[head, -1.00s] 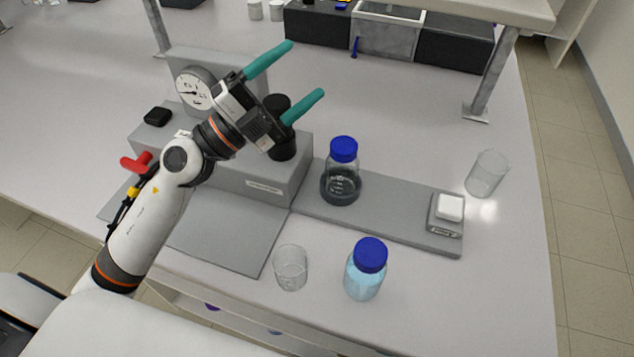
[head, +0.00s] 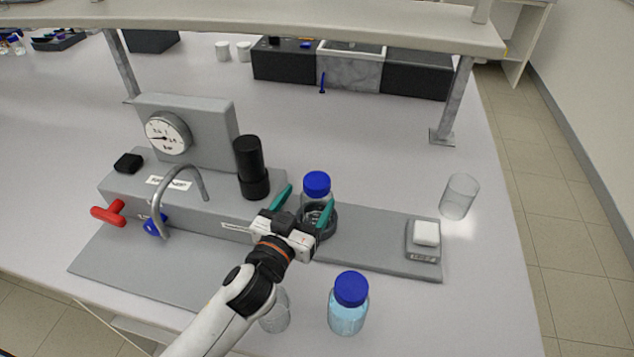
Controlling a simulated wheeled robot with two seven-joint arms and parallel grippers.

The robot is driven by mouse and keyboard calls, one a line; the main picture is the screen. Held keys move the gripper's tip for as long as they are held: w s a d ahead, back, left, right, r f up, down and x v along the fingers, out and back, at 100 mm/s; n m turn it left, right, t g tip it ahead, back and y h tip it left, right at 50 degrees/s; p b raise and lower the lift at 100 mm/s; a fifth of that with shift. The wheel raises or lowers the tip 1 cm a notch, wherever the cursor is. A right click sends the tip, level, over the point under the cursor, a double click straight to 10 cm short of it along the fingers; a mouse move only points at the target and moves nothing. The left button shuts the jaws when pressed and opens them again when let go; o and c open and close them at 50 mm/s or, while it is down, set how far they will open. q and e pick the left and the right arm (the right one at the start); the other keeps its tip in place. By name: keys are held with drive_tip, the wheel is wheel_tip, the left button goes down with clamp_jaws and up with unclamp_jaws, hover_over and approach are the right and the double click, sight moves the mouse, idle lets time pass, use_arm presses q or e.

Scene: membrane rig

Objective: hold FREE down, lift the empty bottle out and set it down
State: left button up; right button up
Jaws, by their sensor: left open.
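A clear bottle with a blue cap (head: 316,184) stands upright in a dark ring holder (head: 331,229) on the grey plate; I see no coloured liquid in it. My left gripper (head: 307,202) is open, its teal fingers on either side of this bottle in the picture. I cannot tell whether they touch it. The gripper body hides the bottle's lower front. A white button (head: 426,232) sits on a small grey block at the plate's right end; its label is too small to read, so I cannot confirm that it is FREE. My right gripper is not in view.
A capped bottle of light-blue liquid (head: 348,310) stands in front, beside a glass (head: 277,316) partly behind my arm. Another glass (head: 459,196) stands right. A black cylinder (head: 250,165), bent metal tube (head: 163,196), red handle (head: 108,212) and gauge (head: 168,133) are left.

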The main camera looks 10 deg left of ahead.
sight(320, 180)
use_arm(q)
drive_tip(key=w, duration=0.3)
drive_tip(key=w+d, duration=0.1)
drive_tip(key=w, duration=0.3)
drive_tip(key=shift+d, duration=0.2)
drive_tip(key=shift+c, duration=0.4)
drive_tip(key=c, duration=1.1)
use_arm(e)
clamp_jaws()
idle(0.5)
